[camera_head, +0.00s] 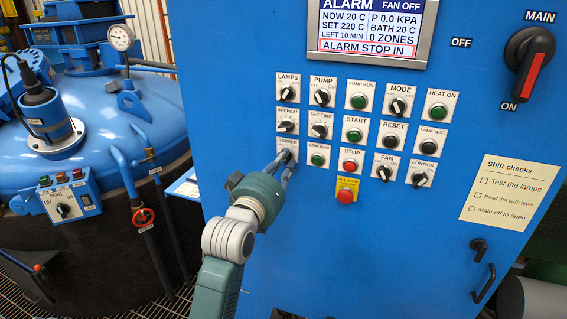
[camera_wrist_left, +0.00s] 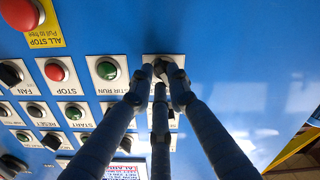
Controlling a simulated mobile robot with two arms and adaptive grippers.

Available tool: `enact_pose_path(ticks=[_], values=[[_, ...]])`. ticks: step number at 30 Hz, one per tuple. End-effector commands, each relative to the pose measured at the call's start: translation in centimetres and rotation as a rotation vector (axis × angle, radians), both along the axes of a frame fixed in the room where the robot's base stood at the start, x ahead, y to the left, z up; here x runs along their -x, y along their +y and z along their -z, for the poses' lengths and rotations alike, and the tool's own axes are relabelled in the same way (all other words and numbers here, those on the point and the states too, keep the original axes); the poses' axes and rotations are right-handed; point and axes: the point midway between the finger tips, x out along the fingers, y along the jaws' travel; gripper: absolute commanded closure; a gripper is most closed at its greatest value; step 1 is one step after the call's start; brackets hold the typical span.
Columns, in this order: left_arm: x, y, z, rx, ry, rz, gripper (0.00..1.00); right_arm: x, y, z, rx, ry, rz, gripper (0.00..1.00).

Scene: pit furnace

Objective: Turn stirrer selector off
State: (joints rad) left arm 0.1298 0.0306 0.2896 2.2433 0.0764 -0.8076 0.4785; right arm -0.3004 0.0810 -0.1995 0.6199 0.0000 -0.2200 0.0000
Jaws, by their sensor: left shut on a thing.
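The stirrer selector sits on a white plate (camera_head: 287,142) at the left end of the third row of the blue panel; its label is partly readable. My left gripper (camera_head: 286,160) is at this plate, its fingers shut on the selector knob, which they largely hide. In the left wrist view the fingers of my left gripper (camera_wrist_left: 163,75) close together over the selector's plate (camera_wrist_left: 150,59). The knob's pointing direction cannot be made out. My right gripper is not in view.
A red all stop button (camera_head: 345,196) is below. An alarm screen (camera_head: 369,28) is above. A blue furnace lid (camera_head: 100,120) stands left.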

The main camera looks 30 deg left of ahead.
Motion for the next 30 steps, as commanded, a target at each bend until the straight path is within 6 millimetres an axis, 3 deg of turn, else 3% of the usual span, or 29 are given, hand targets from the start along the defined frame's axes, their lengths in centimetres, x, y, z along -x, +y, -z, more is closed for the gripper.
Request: enact_pose_path(ticks=[1,3,4,14,24,30], values=[[0.0,0.0,-0.1,0.001,-0.003,0.0,0.8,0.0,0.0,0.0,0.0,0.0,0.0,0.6],[0.0,0.0,-0.1,0.0,-0.002,0.0,0.66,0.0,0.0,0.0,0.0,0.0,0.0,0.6],[0.0,0.0,-0.1,0.0,-0.002,0.0,0.65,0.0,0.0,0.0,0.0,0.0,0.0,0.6],[0.4,-0.1,0.0,0.0,0.0,0.0,0.65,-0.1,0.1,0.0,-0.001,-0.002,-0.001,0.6],[5.5,-1.3,0.1,0.0,0.0,-0.001,0.65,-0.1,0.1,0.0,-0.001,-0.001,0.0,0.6],[7.2,-1.7,0.0,0.0,-0.001,-0.001,0.65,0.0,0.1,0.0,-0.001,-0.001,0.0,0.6]])
